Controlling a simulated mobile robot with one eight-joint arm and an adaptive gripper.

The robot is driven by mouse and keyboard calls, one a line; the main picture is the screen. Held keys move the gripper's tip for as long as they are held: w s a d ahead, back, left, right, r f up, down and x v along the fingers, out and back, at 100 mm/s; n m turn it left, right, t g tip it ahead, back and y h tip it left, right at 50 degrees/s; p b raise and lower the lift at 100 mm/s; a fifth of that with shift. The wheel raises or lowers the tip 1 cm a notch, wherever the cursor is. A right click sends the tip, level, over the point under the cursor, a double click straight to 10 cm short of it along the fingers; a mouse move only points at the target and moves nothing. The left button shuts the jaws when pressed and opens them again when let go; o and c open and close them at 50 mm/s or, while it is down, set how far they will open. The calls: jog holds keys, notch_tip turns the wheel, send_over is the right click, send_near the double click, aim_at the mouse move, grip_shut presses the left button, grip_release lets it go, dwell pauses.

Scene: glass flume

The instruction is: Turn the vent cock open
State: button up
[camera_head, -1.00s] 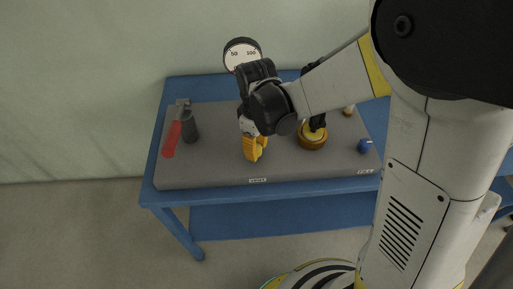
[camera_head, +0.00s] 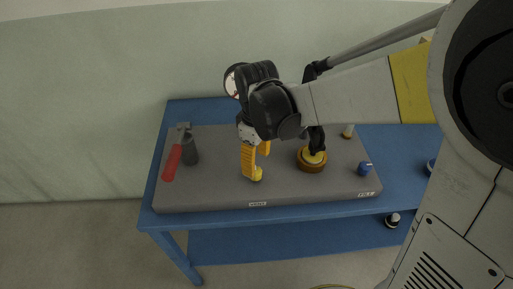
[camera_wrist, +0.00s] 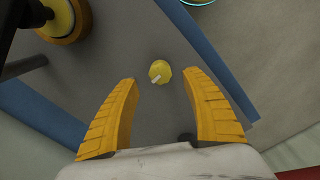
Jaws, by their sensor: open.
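The vent cock is a small round yellow knob (camera_wrist: 156,68) with a pale bar across it, seen in the wrist view. It lies between and just beyond my two fingertips, with grey board showing around it. In the head view the yellow knob (camera_head: 257,175) shows low by my yellow fingers, above the front label that seems to read VENT (camera_head: 257,204). My gripper (camera_head: 257,165) points down over the board, open and empty; its spread fingers (camera_wrist: 160,78) also show in the wrist view. I cannot tell whether a finger touches the knob. The bar's exact angle is hard to read.
The grey board (camera_head: 215,190) lies on a blue table (camera_head: 150,190). A red-handled lever (camera_head: 172,163) is at left. A brown-and-yellow wheel (camera_head: 311,162) and a blue knob (camera_head: 364,168) are at right. A dial gauge (camera_head: 231,82) is partly behind my gripper.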

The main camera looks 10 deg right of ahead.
aim_at(257, 171)
notch_tip(257, 171, up, 6)
jog(key=shift+r, duration=0.25)
jog(key=shift+d, duration=0.1)
jog(key=s+d+r+m+t, duration=0.3)
jog(key=s+d+m+t, duration=0.4)
jog(key=s+d+m, duration=0.3)
jog(key=d+m, duration=0.1)
jog(key=d, duration=0.2)
jog(key=shift+s+r, duration=0.3)
jog(key=shift+r, duration=0.05)
dwell(0.6)
